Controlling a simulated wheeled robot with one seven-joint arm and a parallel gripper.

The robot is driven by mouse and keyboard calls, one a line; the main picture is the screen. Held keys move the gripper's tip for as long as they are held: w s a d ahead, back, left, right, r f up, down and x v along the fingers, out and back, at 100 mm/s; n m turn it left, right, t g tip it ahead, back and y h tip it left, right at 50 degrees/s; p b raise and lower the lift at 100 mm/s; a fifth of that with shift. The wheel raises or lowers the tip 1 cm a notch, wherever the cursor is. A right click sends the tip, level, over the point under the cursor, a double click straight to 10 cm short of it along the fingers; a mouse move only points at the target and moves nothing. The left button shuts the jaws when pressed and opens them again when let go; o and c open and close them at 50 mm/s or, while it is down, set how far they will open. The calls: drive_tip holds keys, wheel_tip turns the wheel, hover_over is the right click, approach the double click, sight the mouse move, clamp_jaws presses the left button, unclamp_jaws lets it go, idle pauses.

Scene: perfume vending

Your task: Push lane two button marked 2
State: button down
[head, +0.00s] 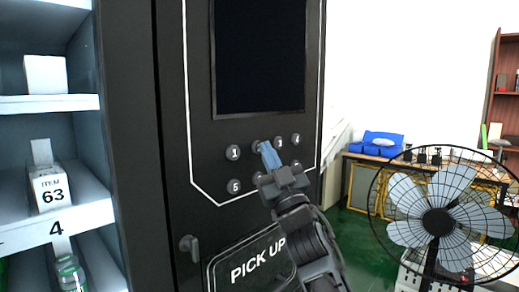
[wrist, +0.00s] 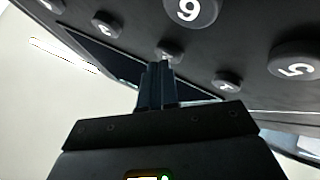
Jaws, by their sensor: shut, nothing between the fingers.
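The button marked 2 (head: 256,146) is on the black vending machine's front, in the upper button row between button 1 (head: 233,152) and button 3 (head: 279,142). My gripper (head: 264,146) is shut and empty, with its blue-grey fingertips in front of button 2 and covering part of it. In the wrist view the shut fingers (wrist: 158,68) point at the button 2 (wrist: 170,48), whose face is mostly hidden behind the tips. The tips are touching it or very close; I cannot tell which.
Button 6 (wrist: 190,10) and button 5 (wrist: 295,62) sit close by in the other row. A dark screen (head: 259,55) is above the buttons and a PICK UP panel (head: 252,262) below. Shelves (head: 50,102) with boxes stand left; a fan (head: 437,222) stands right.

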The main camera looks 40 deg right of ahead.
drive_tip(key=shift+w, duration=0.1)
idle(0.5)
drive_tip(key=shift+s+p, duration=0.6)
drive_tip(key=shift+s, duration=0.2)
drive_tip(key=s+p, duration=0.3)
drive_tip(key=s, duration=0.2)
drive_tip(key=shift+d, duration=0.15)
idle(0.7)
